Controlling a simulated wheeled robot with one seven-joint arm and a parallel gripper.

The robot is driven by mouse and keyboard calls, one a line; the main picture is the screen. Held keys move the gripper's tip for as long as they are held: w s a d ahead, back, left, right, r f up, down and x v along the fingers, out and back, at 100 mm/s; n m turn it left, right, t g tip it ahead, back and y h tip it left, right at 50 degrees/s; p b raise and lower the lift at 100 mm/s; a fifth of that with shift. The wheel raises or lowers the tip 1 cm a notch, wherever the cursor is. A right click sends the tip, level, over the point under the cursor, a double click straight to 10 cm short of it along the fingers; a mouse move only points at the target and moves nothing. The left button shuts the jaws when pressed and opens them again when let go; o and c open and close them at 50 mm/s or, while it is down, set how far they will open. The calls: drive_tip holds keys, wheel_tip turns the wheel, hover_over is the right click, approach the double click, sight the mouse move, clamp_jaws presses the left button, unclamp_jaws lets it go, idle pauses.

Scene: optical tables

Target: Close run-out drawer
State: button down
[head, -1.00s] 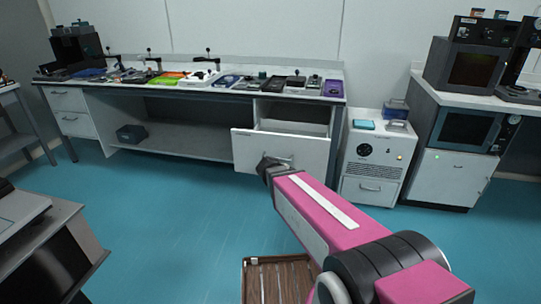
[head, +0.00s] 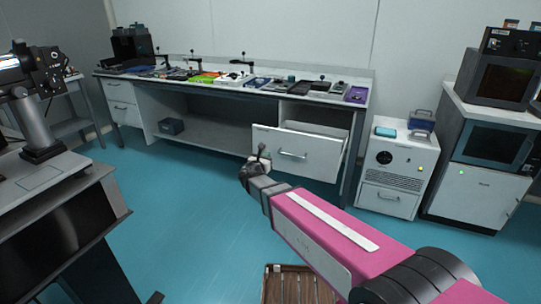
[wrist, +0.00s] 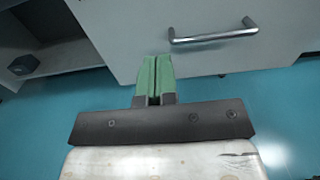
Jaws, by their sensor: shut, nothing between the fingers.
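The white run-out drawer (head: 323,156) is pulled out from the right end of the long bench, with its open top showing behind the front panel. It has a metal bar handle (head: 292,154), which also shows in the wrist view (wrist: 214,37). My gripper (head: 262,150) is in front of the left part of the drawer front. In the wrist view its green fingers (wrist: 156,62) are together and empty, pointing at the lower drawer front, left of and below the handle. I cannot tell whether they touch the panel.
The bench top (head: 233,83) carries several small devices. A dark box (head: 171,126) sits on the shelf under it. A white unit (head: 395,165) stands right of the drawer. Dark equipment (head: 60,215) is at the near left. Blue floor is clear in front of the bench.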

sight(279, 142)
drive_tip(key=x, duration=1.2)
drive_tip(key=shift+w+d+f, duration=0.1)
drive_tip(key=shift+w, duration=0.05)
drive_tip(key=x, duration=4.1)
